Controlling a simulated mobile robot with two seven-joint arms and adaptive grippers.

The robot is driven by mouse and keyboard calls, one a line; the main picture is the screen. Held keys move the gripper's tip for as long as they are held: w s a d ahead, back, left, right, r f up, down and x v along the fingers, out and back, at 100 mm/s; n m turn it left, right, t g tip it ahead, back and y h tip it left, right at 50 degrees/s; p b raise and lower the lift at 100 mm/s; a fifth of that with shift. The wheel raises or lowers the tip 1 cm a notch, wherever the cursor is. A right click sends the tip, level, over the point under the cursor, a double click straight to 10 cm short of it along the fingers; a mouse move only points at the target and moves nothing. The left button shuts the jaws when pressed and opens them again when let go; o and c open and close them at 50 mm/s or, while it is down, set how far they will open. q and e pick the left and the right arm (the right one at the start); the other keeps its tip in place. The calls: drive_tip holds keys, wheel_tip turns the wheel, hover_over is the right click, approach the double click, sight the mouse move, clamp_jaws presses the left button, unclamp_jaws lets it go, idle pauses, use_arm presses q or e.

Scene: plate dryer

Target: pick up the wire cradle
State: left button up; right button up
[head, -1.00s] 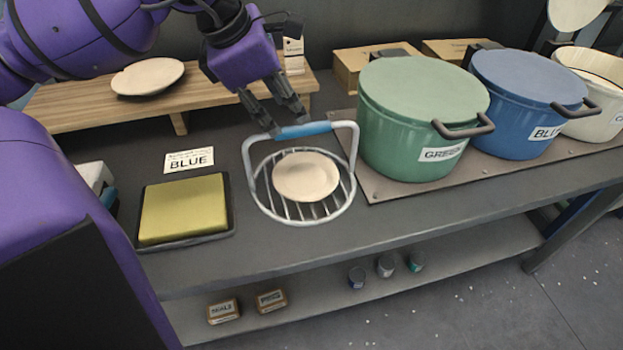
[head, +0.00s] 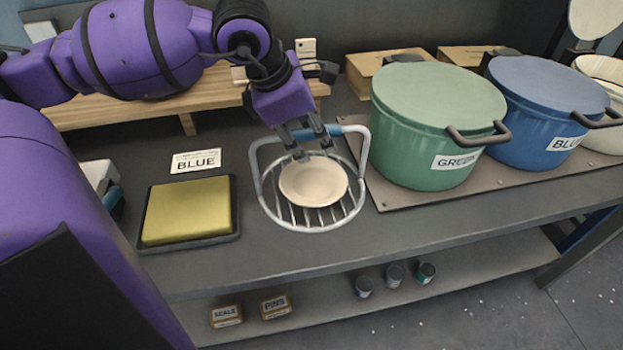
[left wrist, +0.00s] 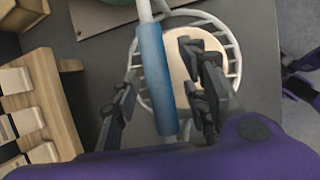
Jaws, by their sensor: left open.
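The wire cradle (head: 338,222) stands on the grey bench, a round wire basket with a tall grey handle and a blue grip (head: 352,129). A cream plate (head: 313,184) lies in it. My left gripper (head: 313,152) is open above the cradle, at the handle, and hides part of the blue grip in the head view. In the left wrist view the blue grip (left wrist: 154,75) passes between the spread fingers of that gripper (left wrist: 160,95), with the plate (left wrist: 178,60) below. I cannot tell whether a finger touches the grip.
A green lidded pot (head: 432,120) stands close right of the cradle, with a blue pot (head: 545,105) beyond. A yellow pad in a black tray (head: 146,248) lies to the left, behind it a BLUE card (head: 196,161). A wooden rack (head: 110,108) stands behind.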

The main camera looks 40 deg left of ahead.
use_arm(q)
drive_tip(key=shift+f, duration=0.3)
clamp_jaws()
drive_tip(key=shift+r, duration=0.15)
idle(0.6)
